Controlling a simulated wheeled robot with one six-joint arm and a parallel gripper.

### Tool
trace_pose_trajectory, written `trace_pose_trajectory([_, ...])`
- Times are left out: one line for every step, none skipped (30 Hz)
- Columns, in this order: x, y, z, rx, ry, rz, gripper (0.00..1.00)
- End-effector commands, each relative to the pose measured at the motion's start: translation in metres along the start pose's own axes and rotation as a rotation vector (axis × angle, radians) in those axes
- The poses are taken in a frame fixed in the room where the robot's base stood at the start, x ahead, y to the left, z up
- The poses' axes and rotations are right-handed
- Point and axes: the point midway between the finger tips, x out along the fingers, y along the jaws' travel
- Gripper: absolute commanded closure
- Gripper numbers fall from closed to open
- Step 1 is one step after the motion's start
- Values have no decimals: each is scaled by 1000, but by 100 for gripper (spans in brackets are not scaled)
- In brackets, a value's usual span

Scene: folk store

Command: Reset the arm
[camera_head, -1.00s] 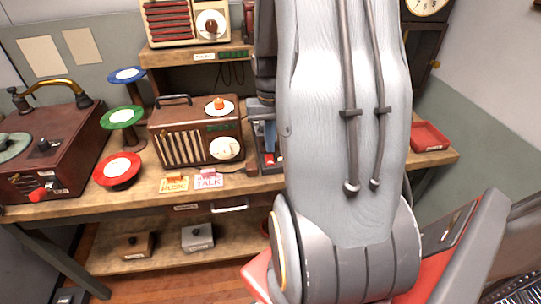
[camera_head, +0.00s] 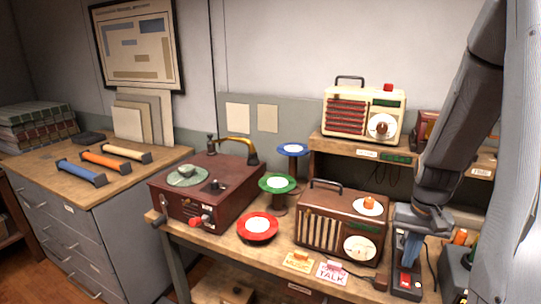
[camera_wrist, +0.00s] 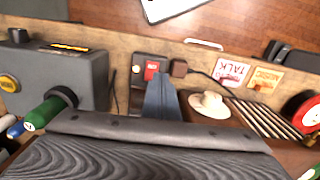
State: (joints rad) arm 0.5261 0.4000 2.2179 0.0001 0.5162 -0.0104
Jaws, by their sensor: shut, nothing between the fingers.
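My gripper (camera_head: 408,262) hangs at the right of the head view, its blue-grey fingers pointing down and pressed together, with nothing held. The dark arm link rises above it to the upper right. The fingers (camera_wrist: 160,98) also show in the wrist view, closed. Their tips appear over or just beside a small dark switch box (camera_head: 406,284) with a red button, which also shows in the wrist view (camera_wrist: 150,72). I cannot tell whether they touch it.
A brown radio (camera_head: 320,232) stands left of my gripper, with MUSIC (camera_head: 298,261) and TALK (camera_head: 331,273) cards before it. A cream radio (camera_head: 345,115) sits on the shelf. A dark box (camera_wrist: 60,75) stands close on the other side. A red turntable (camera_head: 205,205) is further left.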

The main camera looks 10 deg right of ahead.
Motion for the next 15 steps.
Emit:
trace_pose_trajectory([1, -18, 5, -37, 9, -1, 100])
trace_pose_trajectory([1, -30, 9, -62, 14, -1, 100])
trace_pose_trajectory([1, -46, 16, -99, 24, -2, 100])
trace_pose_trajectory([1, -60, 23, -131, 31, -3, 100])
trace_pose_trajectory([2, -74, 30, -163, 38, -5, 100])
trace_pose_trajectory([2, -91, 41, -206, 48, -7, 100])
trace_pose_trajectory([3, -103, 49, -239, 55, -9, 100])
trace_pose_trajectory([3, -115, 58, -271, 62, -11, 100])
trace_pose_trajectory([4, -129, 70, -311, 71, -14, 100])
trace_pose_trajectory([5, -138, 78, -340, 79, -17, 100])
trace_pose_trajectory([6, -146, 87, -367, 83, -19, 100])
trace_pose_trajectory([7, -155, 98, -399, 90, -22, 100])
trace_pose_trajectory([8, -162, 105, -422, 96, -25, 100])
trace_pose_trajectory([9, -166, 112, -441, 99, -27, 100])
trace_pose_trajectory([10, -172, 119, -463, 105, -30, 100])
